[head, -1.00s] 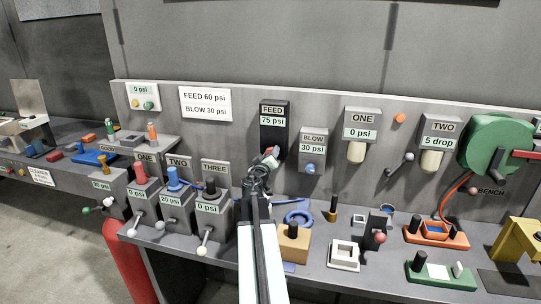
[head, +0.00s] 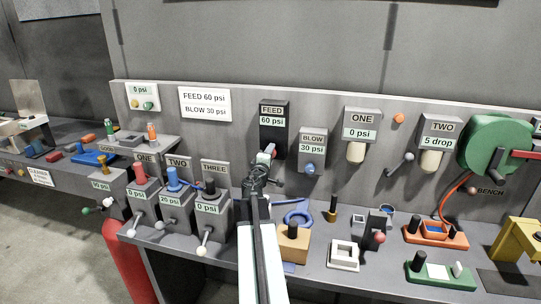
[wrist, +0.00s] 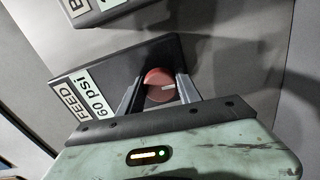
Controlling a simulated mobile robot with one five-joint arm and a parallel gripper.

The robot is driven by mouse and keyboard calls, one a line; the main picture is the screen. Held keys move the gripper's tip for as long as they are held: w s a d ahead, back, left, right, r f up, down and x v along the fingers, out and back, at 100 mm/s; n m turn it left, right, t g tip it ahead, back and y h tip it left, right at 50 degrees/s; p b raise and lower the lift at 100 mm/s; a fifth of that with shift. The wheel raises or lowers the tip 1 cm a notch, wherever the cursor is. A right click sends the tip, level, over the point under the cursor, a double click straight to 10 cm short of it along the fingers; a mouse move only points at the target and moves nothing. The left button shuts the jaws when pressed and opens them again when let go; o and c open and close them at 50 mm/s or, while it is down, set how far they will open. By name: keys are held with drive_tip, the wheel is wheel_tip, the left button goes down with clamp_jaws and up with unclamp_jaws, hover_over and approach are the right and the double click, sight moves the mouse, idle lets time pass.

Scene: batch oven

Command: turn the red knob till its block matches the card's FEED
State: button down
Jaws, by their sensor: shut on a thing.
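The black FEED block (head: 273,119) is on the back panel and its display reads 60 psi. The white card (head: 205,103) reads FEED 60 psi and BLOW 30 psi. The red knob (wrist: 159,86) sits on the FEED block, between my gripper's two fingers in the wrist view. My gripper (wrist: 157,92) is shut on the knob. In the head view my gripper (head: 266,158) is at the lower end of the FEED block and mostly hides the knob.
The grey BLOW block (head: 313,146), reading 30 psi, with a blue knob (head: 309,169), is close on the right. Several lever boxes, such as THREE (head: 214,190), stand at lower left.

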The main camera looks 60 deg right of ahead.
drive_tip(key=shift+n, duration=0.4)
drive_tip(key=c, duration=0.8)
unclamp_jaws()
drive_tip(key=shift+a, duration=0.1)
drive_tip(key=v, duration=0.7)
drive_tip(key=shift+s+a, duration=0.1)
drive_tip(key=shift+a, duration=0.2)
